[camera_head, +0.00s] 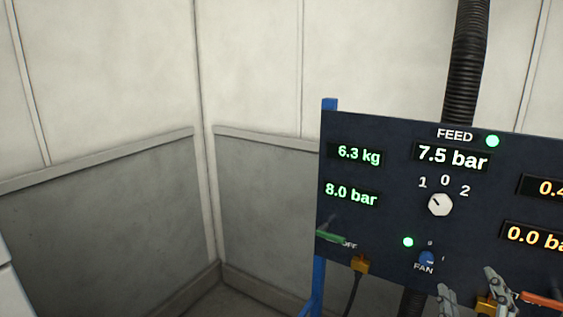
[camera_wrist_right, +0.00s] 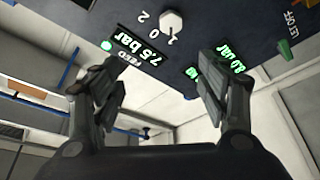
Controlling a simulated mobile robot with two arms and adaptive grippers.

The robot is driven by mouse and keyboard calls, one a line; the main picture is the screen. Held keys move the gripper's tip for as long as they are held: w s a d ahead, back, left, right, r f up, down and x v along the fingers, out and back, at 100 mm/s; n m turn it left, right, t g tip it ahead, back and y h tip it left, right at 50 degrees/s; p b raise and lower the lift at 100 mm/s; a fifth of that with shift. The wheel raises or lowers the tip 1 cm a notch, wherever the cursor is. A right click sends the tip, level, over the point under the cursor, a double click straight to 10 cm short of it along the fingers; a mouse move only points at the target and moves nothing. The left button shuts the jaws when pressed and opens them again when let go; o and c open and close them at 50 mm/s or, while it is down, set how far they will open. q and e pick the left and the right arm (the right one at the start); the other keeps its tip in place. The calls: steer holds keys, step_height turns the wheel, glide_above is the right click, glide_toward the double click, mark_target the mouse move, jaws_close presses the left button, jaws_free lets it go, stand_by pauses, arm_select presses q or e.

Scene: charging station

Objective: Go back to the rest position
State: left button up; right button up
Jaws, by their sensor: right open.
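My right gripper (camera_head: 469,287) is at the lower right of the head view, in front of the lower part of a dark control panel (camera_head: 385,225). Its two fingers are apart with nothing between them. In the right wrist view the open fingers (camera_wrist_right: 160,80) also show, with the panel (camera_wrist_right: 220,25) beyond them. The white selector knob (camera_head: 439,204), marked 1, 0 and 2, is above the gripper in the head view. Its mark points up-left, towards 1. My left gripper is not in view.
A green handle (camera_head: 331,237), a blue FAN knob (camera_head: 427,259), an orange plug (camera_head: 360,265) and an orange-red handle (camera_head: 541,300) sit low on the panel. A black hose (camera_head: 466,60) rises behind it. The walled corner at left looks clear.

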steer(key=s+a+f+m+g+y, duration=0.1)
steer(key=s+a+f+m+g, duration=0.25)
steer(key=f, duration=0.65)
steer(key=s+a+f+m+g+y, duration=0.1)
steer(key=s+a+f+g, duration=0.2)
steer(key=s+f+g, duration=0.45)
steer(key=s+a+f+g+y, duration=0.3)
steer(key=s+a+f+g, duration=0.2)
steer(key=s+a+f, duration=0.45)
steer(key=s+d+f+g+b, duration=0.1)
steer(key=s+f+b, duration=0.2)
steer(key=f, duration=1.5)
steer(key=s+f+g+b, duration=0.15)
steer(key=f+b, duration=0.25)
steer(key=f, duration=1.5)
arm_select(q)
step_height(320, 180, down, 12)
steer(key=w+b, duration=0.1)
steer(key=b, duration=0.3)
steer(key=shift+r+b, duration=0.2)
steer(key=shift+b, duration=0.15)
arm_select(e)
steer(key=s+d+f, duration=0.3)
steer(key=s+f, duration=1.4)
steer(key=f, duration=0.1)
steer(key=shift+f+g, duration=0.3)
steer(key=shift+g, duration=0.05)
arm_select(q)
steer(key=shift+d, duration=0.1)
